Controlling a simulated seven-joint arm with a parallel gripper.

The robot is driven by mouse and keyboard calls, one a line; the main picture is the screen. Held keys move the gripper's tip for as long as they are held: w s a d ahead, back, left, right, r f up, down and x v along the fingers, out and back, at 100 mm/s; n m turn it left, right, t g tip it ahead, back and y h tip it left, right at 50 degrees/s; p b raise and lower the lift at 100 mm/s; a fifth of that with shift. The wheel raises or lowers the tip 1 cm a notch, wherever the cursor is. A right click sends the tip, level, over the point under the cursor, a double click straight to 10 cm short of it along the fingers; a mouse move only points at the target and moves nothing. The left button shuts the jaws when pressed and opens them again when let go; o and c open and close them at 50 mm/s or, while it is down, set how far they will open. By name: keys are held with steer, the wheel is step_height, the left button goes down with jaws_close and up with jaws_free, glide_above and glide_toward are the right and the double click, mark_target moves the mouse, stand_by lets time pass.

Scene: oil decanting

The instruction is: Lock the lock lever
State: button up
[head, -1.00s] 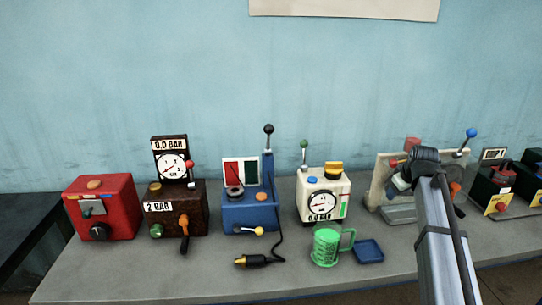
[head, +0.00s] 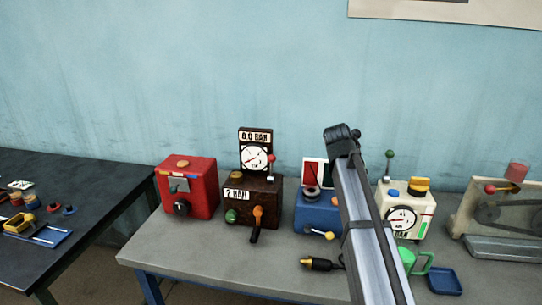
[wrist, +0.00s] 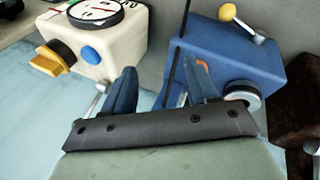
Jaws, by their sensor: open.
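The blue machine (head: 314,217) stands mid-table with a yellow-knobbed lever (head: 325,235) at its front. It also shows in the wrist view (wrist: 235,65), the yellow knob (wrist: 229,12) at the top. The white gauge machine (head: 399,228) has a green-knobbed lever (head: 388,164). The brown machine (head: 262,195) has a red-knobbed lever (head: 271,168). I cannot tell which lever is the lock lever. My gripper (wrist: 163,85) is open above and behind the blue machine; a dark rod shows beyond its fingers. My arm hides part of the blue machine in the head view.
A red box (head: 190,190) stands left of the brown machine. A green mug (head: 414,262) and blue tray (head: 444,281) lie at the front right. A black plug (head: 319,264) lies on the table. A dark table (head: 80,190) with small parts is at the left.

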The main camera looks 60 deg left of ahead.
steer(key=s+a+r+m, duration=0.1)
steer(key=s+a+r, duration=0.3)
steer(key=a, duration=0.4)
steer(key=s+a+r+m, duration=0.2)
steer(key=s+a+r, duration=0.3)
steer(key=a, duration=0.2)
steer(key=m+y, duration=0.1)
steer(key=m, duration=0.2)
glide_toward(270, 156)
steer(key=x, duration=0.9)
steer(key=shift+w+a+f, duration=0.1)
steer(key=shift+w+f, duration=0.1)
steer(key=shift+c, duration=0.4)
jaws_close()
